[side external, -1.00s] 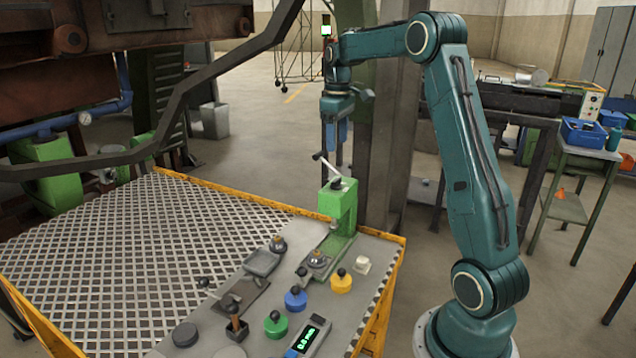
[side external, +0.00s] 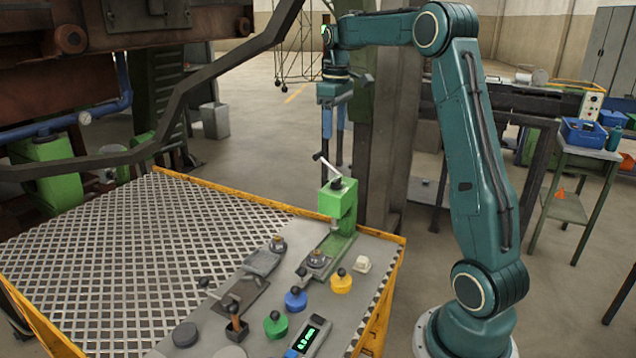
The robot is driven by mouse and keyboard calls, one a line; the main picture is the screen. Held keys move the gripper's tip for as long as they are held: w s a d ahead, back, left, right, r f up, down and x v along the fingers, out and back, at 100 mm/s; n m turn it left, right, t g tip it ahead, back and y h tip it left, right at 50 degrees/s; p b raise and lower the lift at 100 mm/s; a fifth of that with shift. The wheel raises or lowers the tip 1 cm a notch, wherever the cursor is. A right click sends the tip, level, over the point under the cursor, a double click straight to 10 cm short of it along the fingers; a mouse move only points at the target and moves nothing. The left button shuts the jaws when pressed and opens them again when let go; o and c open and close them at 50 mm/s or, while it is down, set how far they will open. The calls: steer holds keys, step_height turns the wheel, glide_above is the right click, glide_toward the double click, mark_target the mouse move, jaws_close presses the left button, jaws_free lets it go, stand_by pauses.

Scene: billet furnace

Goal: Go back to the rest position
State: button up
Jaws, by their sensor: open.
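My gripper (side external: 333,150) hangs from the end of my teal arm, pointing down, above and behind the green press (side external: 341,205). Its two blue-grey fingers are apart and I see nothing between them. The lower fingertips are close to the press's lever in the picture, and whether they are level with it in depth I cannot tell.
The grey work plate (side external: 250,335) carries blue (side external: 296,299), green (side external: 276,325) and yellow (side external: 341,283) knobbed pieces and a digital gauge (side external: 307,337). A grating platform (side external: 120,240) lies left. A dark post (side external: 385,130) stands behind my gripper. A side table (side external: 590,152) stands right.

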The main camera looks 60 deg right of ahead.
steer(key=s+a+r+t, duration=0.15)
steer(key=s+a, duration=0.25)
steer(key=a, duration=0.5)
steer(key=s+a+r+t, duration=0.1)
steer(key=s+a+r, duration=0.25)
steer(key=a, duration=0.55)
steer(key=s+a+f+t, duration=0.1)
steer(key=s+a+f, duration=0.2)
steer(key=s+a, duration=0.2)
steer(key=s+a+f+t, duration=0.2)
steer(key=s+a+f, duration=0.2)
steer(key=s, duration=0.4)
steer(key=shift+s+a, duration=0.3)
steer(key=shift+a, duration=0.5)
